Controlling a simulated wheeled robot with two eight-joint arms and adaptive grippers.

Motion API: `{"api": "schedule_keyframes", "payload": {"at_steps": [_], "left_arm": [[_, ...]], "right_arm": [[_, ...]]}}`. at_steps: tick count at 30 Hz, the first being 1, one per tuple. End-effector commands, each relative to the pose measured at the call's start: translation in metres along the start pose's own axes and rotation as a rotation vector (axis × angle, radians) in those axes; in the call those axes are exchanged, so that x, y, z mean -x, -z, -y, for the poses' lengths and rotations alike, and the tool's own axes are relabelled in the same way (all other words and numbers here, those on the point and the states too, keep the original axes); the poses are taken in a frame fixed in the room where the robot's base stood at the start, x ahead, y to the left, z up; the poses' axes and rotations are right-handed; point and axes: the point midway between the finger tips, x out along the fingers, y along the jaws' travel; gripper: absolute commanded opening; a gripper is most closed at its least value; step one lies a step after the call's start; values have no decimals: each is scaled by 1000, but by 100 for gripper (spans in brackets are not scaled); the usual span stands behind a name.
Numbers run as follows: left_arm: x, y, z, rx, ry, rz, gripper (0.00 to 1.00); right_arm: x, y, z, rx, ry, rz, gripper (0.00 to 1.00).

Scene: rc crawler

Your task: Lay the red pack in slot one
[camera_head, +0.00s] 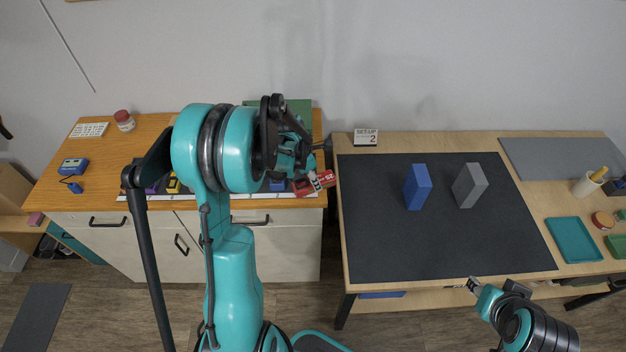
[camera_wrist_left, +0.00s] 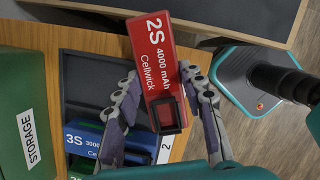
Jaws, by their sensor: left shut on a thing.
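The red pack (camera_head: 325,180), labelled 2S 4000 mAh Cellwick, is between the fingers of my left gripper (camera_head: 308,178) in the head view. It is held tilted near the right end of the wooden counter. In the left wrist view the red pack (camera_wrist_left: 160,45) fills the space between the shut fingers (camera_wrist_left: 160,100). A blue 3S pack (camera_wrist_left: 90,138) lies below left of it, beside a white strip (camera_wrist_left: 167,148) marked 2. I cannot make out slot one; my left arm hides much of the counter. My right gripper (camera_head: 474,284) is near the right table's front edge; its opening is unclear.
A green storage box (camera_wrist_left: 22,115) stands beside the slots. The wooden counter (camera_head: 95,195) also bears a jar (camera_head: 124,120) and a blue device (camera_head: 73,166). On the right table's dark mat (camera_head: 385,245) stand a blue block (camera_head: 416,187) and a grey block (camera_head: 468,186).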

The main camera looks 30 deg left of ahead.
Motion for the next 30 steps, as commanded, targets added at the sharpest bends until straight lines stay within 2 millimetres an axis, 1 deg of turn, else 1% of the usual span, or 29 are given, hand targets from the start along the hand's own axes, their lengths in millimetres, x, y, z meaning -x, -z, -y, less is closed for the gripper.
{"api": "schedule_keyframes", "payload": {"at_steps": [4,7,8,9,10,18,22,26,30], "left_arm": [[1,0,0,0,0,0,0],[-3,1,0,0,0,0,0],[-2,1,0,0,0,0,45],[-2,0,0,0,0,0,55],[-2,0,0,0,0,0,60],[-1,0,0,0,0,0,60],[5,-1,0,0,0,0,60],[28,-1,0,0,0,0,60],[60,-1,0,1,0,0,60]], "right_arm": [[0,0,0,0,0,0,35],[-3,-2,0,0,0,0,35],[-2,-2,0,0,0,0,35],[-2,-1,0,0,0,0,35],[-2,-1,0,0,0,0,35],[-1,-1,0,0,0,0,35],[2,2,0,0,0,0,35],[7,5,0,0,0,0,35],[14,10,0,0,0,0,35]]}}
